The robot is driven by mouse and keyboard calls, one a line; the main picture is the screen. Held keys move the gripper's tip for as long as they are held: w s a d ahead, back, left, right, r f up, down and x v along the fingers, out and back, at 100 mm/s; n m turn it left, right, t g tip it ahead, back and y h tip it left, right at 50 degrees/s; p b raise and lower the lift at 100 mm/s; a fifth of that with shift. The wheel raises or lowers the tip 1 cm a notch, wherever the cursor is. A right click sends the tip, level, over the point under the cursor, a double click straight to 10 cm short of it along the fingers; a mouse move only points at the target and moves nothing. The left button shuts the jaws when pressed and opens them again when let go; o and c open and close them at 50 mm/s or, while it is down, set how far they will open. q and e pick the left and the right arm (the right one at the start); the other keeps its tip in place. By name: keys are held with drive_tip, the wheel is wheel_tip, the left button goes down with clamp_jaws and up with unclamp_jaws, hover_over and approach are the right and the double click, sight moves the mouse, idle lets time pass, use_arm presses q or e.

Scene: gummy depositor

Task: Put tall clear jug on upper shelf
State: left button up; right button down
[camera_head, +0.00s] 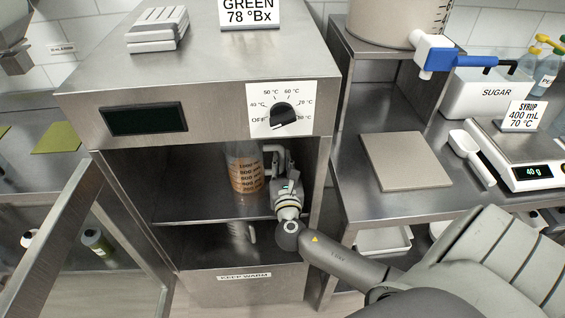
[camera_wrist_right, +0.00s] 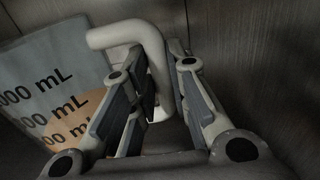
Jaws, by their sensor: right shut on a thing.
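The tall clear jug (camera_head: 246,172) stands upright inside the warming cabinet, at the upper shelf (camera_head: 190,210). It has black volume marks and holds amber liquid. Its pale handle (camera_wrist_right: 130,33) is on its right side. My right gripper (camera_head: 284,170) reaches in through the open front and is shut on the handle. In the wrist view, my gripper's fingers (camera_wrist_right: 155,95) stand on both sides of the handle. Whether the jug's base touches the shelf is hard to tell. My left gripper is not in view.
The cabinet door (camera_head: 58,235) hangs open at the left. The cabinet's right wall (camera_head: 318,170) is close to my right gripper. Below the shelf is a lower compartment (camera_head: 200,250). At the right are a board (camera_head: 392,160), a scoop (camera_head: 471,155) and a scale (camera_head: 530,165).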

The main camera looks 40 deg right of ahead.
drive_tip(key=shift+r, duration=0.15)
drive_tip(key=c, duration=1.4)
unclamp_jaws()
drive_tip(key=shift+s+f, duration=0.1)
drive_tip(key=shift+f, duration=0.15)
drive_tip(key=shift+r, duration=0.2)
drive_tip(key=b+v, duration=0.1)
drive_tip(key=v, duration=1.1)
drive_tip(key=shift+a+b, duration=0.1)
drive_tip(key=shift+b, duration=0.25)
drive_tip(key=shift+f, duration=0.1)
